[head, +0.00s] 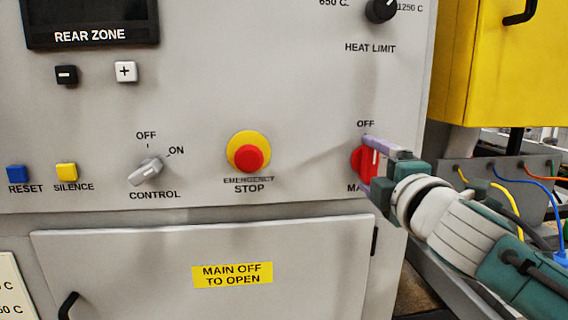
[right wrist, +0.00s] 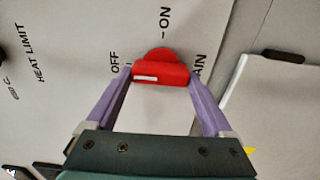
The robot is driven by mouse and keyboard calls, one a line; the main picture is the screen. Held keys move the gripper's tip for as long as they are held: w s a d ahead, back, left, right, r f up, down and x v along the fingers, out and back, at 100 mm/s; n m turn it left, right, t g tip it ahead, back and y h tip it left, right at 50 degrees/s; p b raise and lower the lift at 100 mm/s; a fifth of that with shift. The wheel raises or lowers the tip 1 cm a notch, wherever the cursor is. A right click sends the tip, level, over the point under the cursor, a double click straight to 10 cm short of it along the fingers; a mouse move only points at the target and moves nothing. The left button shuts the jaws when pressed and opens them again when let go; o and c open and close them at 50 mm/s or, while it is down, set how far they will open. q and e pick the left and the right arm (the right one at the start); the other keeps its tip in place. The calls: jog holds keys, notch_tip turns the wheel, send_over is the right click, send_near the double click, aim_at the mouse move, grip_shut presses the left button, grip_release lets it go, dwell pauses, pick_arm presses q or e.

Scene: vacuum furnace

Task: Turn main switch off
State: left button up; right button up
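The red main switch (head: 369,161) sits at the lower right of the grey panel, under the word OFF. Its handle stands about upright in the head view, with the white mark on its upper part. In the right wrist view the switch (right wrist: 161,73) lies between my two purple fingertips, and the white mark is at the end towards OFF. My right gripper (head: 372,168) is shut on the handle, one finger at each end, with no clear gap. It hides the ON label and part of MAIN in the head view. My left gripper is not in view.
A door (head: 130,265) labelled MAIN OFF TO OPEN is below. A yellow box (head: 490,65) and coloured cables (head: 507,186) are at the right.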

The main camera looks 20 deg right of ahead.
jog(key=shift+o, duration=1)
jog(key=v, duration=1)
jog(key=shift+s+d, duration=0.1)
jog(key=shift+d, duration=0.05)
jog(key=s+a+f+m+g+y+p, duration=0.1)
jog(key=s+a+f+m+g+p, duration=0.15)
jog(key=s+m+g, duration=0.35)
jog(key=s+a+f+m+g+y+p, duration=0.2)
jog(key=s+a+f+m+g, duration=0.15)
jog(key=s, duration=0.55)
jog(key=s+a+f+m+g+y+p, duration=0.1)
jog(key=s+a+f+m+g+p, duration=0.1)
jog(key=s+a+m+g, duration=0.35)
notch_tip(320, 180, up, 38)
jog(key=s+n+t+p, duration=0.1)
jog(key=s+p, duration=0.1)
jog(key=p, duration=3.5)
jog(key=shift+s+d+f+n+y+p, duration=0.2)
jog(key=shift+d+n+y+p, duration=0.1)
jog(key=shift+d+p, duration=0.1)
